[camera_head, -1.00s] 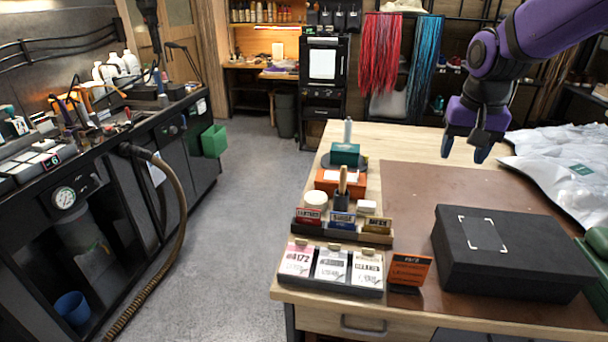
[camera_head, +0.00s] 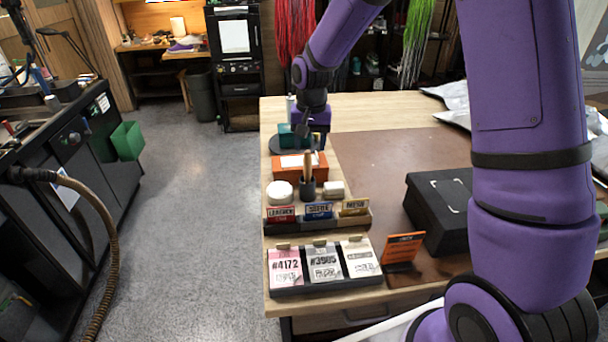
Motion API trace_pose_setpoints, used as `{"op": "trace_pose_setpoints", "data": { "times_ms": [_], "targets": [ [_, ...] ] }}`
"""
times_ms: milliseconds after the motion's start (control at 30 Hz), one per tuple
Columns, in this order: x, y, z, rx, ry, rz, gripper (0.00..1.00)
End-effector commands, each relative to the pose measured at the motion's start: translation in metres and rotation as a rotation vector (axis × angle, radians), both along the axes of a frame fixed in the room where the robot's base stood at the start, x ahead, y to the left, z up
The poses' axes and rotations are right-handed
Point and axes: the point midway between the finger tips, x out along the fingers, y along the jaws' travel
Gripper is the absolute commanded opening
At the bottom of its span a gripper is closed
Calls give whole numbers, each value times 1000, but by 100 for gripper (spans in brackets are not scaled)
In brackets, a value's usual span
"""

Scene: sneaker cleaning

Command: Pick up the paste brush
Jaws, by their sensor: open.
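A wooden handle (camera_head: 308,164), which looks like the brush, stands upright in a small dark cup (camera_head: 306,189) on the workbench's left side. Its bristle end is hidden. My gripper (camera_head: 312,139) is open, behind the handle and by a green box (camera_head: 288,137) on a dark round base. The fingers are small and partly hidden there, so I cannot tell whether they touch anything.
A white round tub (camera_head: 279,192) and a white block (camera_head: 333,188) flank the cup. An orange box (camera_head: 299,165) stands just behind. Label signs (camera_head: 319,211) and tag cards (camera_head: 322,262) stand in front. A black box (camera_head: 437,207) sits right.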

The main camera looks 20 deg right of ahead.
Motion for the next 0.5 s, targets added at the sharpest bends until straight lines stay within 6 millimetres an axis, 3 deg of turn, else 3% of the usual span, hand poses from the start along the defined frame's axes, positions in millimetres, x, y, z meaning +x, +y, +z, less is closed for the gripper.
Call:
{"op": "trace_pose_setpoints", "data": {
  "times_ms": [500],
  "targets": [
    [6,4,-43,1,2,1,55]
  ]
}}
